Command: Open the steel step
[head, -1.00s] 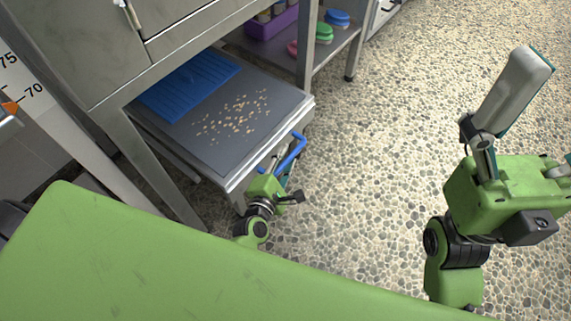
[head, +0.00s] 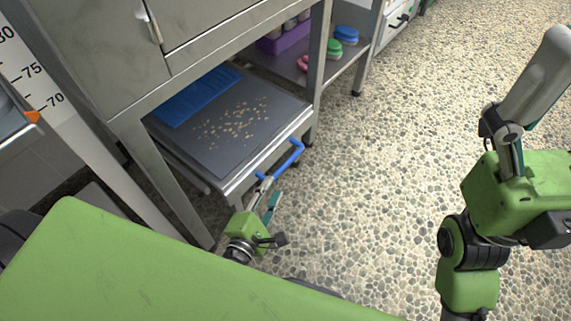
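The steel step (head: 190,158) stands pulled out from under the steel cabinet, with a dark top and a blue bar handle (head: 292,160) on its front. Tan crumbs (head: 232,124) and a ribbed blue mat (head: 197,97) lie on its top.
The steel cabinet (head: 95,50) stands above the step. A lower shelf (head: 275,62) holds a purple bin (head: 283,40) and coloured lids. A numbered scale strip (head: 40,75) is at the left. The pebbled floor (head: 400,160) is clear to the right.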

